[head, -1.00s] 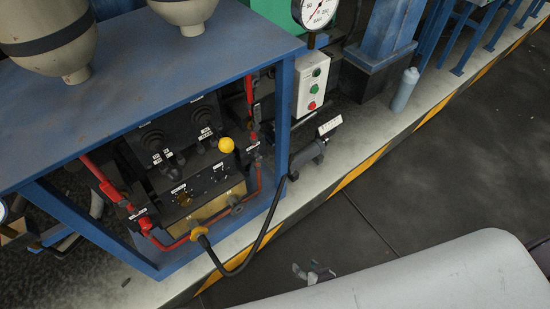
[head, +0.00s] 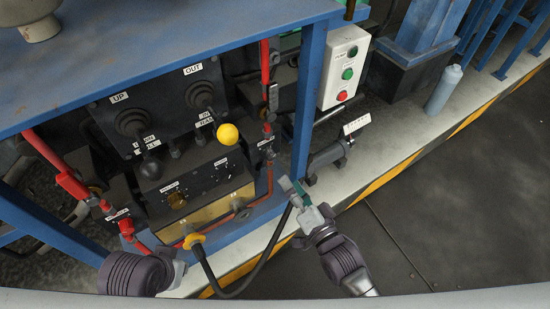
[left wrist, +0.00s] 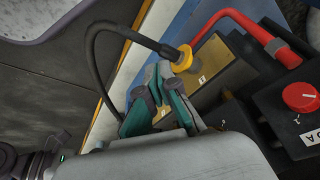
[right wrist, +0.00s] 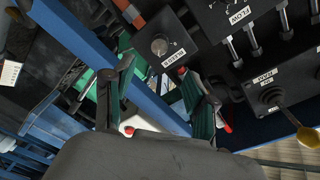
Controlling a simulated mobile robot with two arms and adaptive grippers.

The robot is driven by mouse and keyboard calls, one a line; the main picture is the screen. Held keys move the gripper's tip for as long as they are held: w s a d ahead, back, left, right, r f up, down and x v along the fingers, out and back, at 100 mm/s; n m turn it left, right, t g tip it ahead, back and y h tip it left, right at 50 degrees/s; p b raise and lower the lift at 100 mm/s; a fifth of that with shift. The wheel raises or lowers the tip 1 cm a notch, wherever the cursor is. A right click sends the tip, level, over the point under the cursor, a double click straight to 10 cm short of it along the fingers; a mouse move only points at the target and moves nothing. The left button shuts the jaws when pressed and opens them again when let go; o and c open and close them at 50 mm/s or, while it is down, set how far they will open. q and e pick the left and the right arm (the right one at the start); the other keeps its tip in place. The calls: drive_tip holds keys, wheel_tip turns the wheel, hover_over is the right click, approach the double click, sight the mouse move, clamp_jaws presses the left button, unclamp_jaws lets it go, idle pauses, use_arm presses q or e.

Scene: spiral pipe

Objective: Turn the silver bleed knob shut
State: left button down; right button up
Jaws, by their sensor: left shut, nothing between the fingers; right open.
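I cannot pick this knob out surely in the head view. My right gripper (head: 297,192) is in front of the frame's right post, and in the right wrist view (right wrist: 158,85) its fingers are open and empty, the knob beyond the gap between them. My left gripper (left wrist: 164,88) is shut and empty near the brass-coloured block (left wrist: 207,62). In the head view the left arm (head: 145,273) is low at the left, its fingertips mostly hidden.
A blue frame post (head: 308,100) stands by my right gripper. A black hose (head: 235,292) loops from a yellow fitting (head: 193,241). Levers, one with a yellow ball (head: 227,134), and red pipes (head: 55,163) crowd the bay. The floor at right (head: 430,190) is clear.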

sight(273, 157)
drive_tip(key=b+x, duration=0.1)
drive_tip(key=x, duration=0.8)
drive_tip(key=shift+f+b, duration=0.1)
drive_tip(key=shift+b, duration=0.3)
use_arm(q)
drive_tip(key=w+d+r+t+h, duration=0.1)
drive_tip(key=w+t, duration=0.3)
drive_tip(key=w, duration=0.4)
drive_tip(key=shift+w+d+r+t, duration=0.2)
drive_tip(key=shift+d+r+t, duration=0.2)
drive_tip(key=shift+d+r, duration=0.3)
use_arm(e)
drive_tip(key=shift+w+a, duration=0.3)
drive_tip(key=shift+w, duration=0.2)
use_arm(q)
drive_tip(key=shift+d+f, duration=0.1)
